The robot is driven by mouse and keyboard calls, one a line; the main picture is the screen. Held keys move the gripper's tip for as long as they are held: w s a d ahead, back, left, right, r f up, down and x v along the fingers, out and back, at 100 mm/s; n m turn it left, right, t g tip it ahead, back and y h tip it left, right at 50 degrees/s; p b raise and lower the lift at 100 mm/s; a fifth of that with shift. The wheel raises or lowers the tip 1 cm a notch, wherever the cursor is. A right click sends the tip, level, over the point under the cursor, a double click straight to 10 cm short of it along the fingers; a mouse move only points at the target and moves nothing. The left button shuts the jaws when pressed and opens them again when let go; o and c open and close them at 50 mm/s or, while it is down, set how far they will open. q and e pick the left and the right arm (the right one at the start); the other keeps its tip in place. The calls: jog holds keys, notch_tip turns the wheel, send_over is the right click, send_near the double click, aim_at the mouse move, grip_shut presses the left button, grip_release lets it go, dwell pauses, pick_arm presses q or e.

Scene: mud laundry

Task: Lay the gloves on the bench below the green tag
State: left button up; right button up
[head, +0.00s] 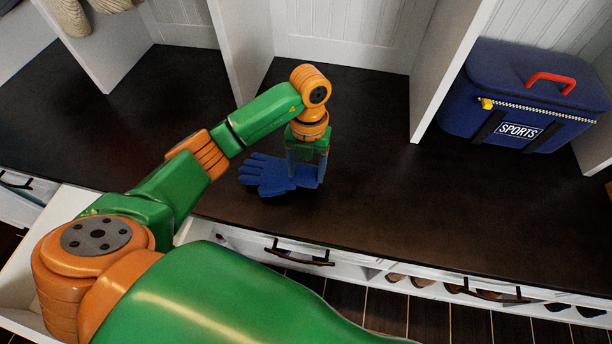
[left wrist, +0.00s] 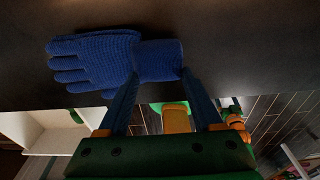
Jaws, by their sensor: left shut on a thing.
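The blue knitted gloves (head: 267,175) are at the dark bench (head: 375,200), near its front edge and in front of the middle compartment. My left gripper (head: 307,176) points down and is shut on their cuff end. The fingers of the gloves point left. In the left wrist view the gloves (left wrist: 95,57) show with the cuff between my fingertips (left wrist: 160,78). I cannot tell whether they touch the bench top or hang just above it. The green tag is not in view. My right gripper is not in view.
A navy sports bag (head: 525,100) with a red handle fills the right compartment. White dividers (head: 445,65) split the bench's back. Beige items (head: 90,15) hang at upper left. A white drawer (head: 75,205) stands open at lower left. Shoes (head: 410,281) sit below the bench. The middle compartment is clear.

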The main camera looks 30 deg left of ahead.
pick_arm(q)
notch_tip(320, 180, down, 2)
jog(key=shift+s, duration=0.1)
jog(key=shift+f, duration=0.1)
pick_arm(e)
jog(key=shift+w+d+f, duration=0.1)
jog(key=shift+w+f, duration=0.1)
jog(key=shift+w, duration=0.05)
pick_arm(q)
jog(key=o, duration=1.4)
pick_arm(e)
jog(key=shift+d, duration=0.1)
pick_arm(q)
jog(key=r+p, duration=0.1)
jog(key=r, duration=0.3)
jog(key=w+r+p, duration=0.1)
jog(key=r, duration=0.3)
jog(key=r+p, duration=0.1)
jog(key=r, duration=0.3)
jog(key=shift+w+a, duration=0.2)
jog(key=shift+w, duration=0.1)
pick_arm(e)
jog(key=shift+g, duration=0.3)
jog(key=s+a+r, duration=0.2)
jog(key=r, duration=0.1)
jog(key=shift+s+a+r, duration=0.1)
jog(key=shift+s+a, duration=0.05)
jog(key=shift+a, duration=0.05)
